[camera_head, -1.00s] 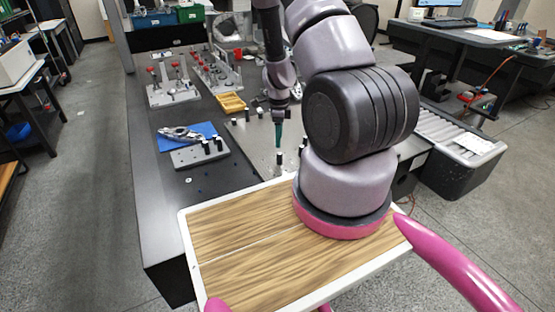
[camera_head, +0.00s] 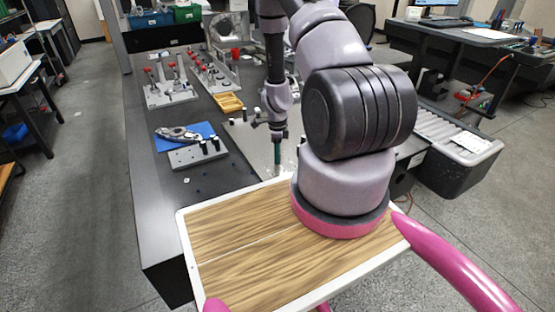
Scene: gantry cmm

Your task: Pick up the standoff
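My gripper (camera_head: 277,158) points straight down at the front of the light metal plate (camera_head: 243,138). Its teal fingers look like one narrow strip from here, so I cannot see whether they are open or shut. The small dark standoff that stood under the fingers is now hidden behind or between them. I cannot tell whether they touch it. Other small dark posts, which look like standoffs, stand farther back on the plate, such as the one at its back left (camera_head: 245,115).
A grey block with dark posts (camera_head: 190,158) and a blue mat with a tool (camera_head: 205,129) lie to the left. A yellow tray (camera_head: 229,102) and red-topped fixtures (camera_head: 172,95) stand behind. My arm hides the plate's right side. The black table's left front (camera_head: 165,225) is mostly clear.

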